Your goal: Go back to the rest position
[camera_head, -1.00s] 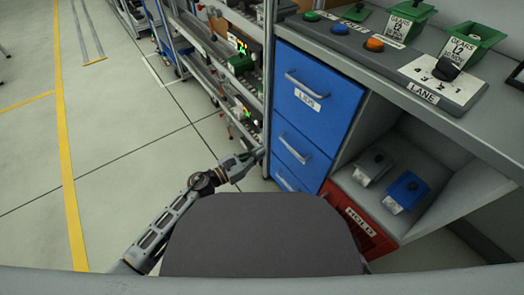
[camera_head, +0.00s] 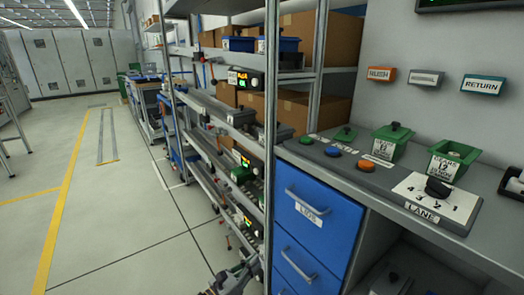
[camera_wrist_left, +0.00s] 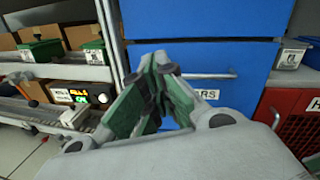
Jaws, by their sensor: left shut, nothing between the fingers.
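My left gripper (camera_head: 246,268) shows at the bottom of the head view, low in front of the rack post and left of the blue drawers. In the left wrist view its green-padded fingers (camera_wrist_left: 160,68) are together with nothing between them. Behind them is a blue drawer front (camera_wrist_left: 200,60) with a handle and a partly covered label. I cannot tell the exact gap between fingers and drawer. Most of the left arm is out of the head view. My right gripper is in neither current view.
A bench (camera_head: 385,180) with buttons, green gear bins (camera_head: 391,143) and a lane dial (camera_head: 438,188) stands at right, above the blue drawers (camera_head: 318,222). A shelf rack (camera_head: 269,110) with cartons runs back on the left. The floor (camera_head: 120,220) at left is clear.

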